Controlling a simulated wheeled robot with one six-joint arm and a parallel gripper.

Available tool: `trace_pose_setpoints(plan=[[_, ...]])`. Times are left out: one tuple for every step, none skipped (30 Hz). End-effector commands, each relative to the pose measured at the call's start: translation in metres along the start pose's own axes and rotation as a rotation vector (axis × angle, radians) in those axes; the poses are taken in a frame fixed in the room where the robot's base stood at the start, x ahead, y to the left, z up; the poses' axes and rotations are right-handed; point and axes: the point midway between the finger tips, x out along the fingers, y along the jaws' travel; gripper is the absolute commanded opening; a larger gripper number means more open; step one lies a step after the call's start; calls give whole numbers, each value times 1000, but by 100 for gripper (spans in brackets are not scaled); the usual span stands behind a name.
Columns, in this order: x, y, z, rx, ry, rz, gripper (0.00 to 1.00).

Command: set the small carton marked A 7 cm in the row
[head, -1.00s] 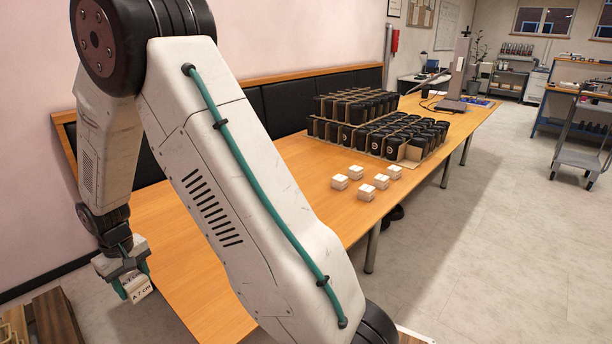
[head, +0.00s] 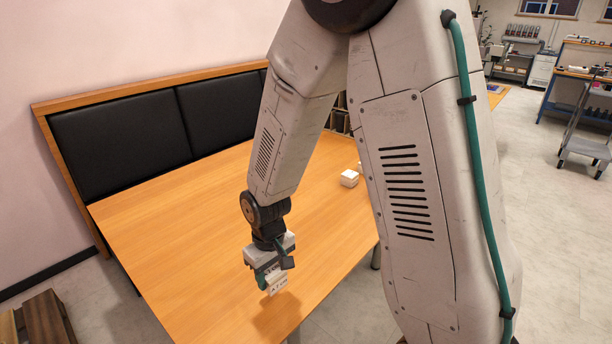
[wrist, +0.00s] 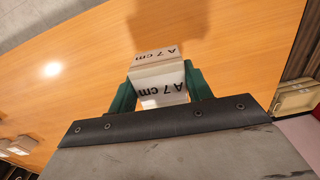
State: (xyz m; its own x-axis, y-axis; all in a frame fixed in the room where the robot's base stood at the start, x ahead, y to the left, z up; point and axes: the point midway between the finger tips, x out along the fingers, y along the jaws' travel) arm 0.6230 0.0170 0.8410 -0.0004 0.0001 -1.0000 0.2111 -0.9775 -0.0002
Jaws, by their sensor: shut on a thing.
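The small white carton marked "A 7 cm" (head: 277,284) is held between the green fingers of my gripper (head: 268,279), above the near end of the wooden table (head: 180,232). Its shadow falls on the table below it, so it is apart from the surface. In the wrist view the carton (wrist: 158,82) sits between both fingers, with its lettering on two faces. A white carton (head: 349,178) stands on the table to the right, farther back. My arm hides most of what stands beyond it.
The table is bare around and to the left of my gripper. A black padded backrest (head: 125,130) with a wooden rim runs along the wall side. Dark wooden boxes (head: 45,320) are on the floor at lower left. A grey trolley (head: 590,145) stands far right.

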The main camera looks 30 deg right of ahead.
Motion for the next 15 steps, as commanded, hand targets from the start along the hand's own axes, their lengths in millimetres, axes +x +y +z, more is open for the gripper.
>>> trace_pose_setpoints(plan=[[1, -7, 17, -26, 0, 0, 26], [2, -10, 25, -38, -1, 0, 26], [3, -13, 33, -50, 1, 0, 26], [4, -14, 38, -56, 1, 0, 26], [4, -16, 42, -62, 0, 0, 26], [5, -17, 45, -67, 1, 0, 26], [5, -17, 46, -69, 1, 0, 26], [5, -17, 46, -70, 2, 0, 26], [5, -18, 46, -71, 2, 0, 26], [5, -19, 46, -71, 2, 0, 26], [6, -21, 44, -72, 2, 0, 26], [6, -25, 42, -74, 1, 0, 26], [6, -29, 40, -75, 1, 0, 26], [7, -35, 38, -75, 1, 0, 26], [8, -42, 33, -76, 1, 0, 26]])
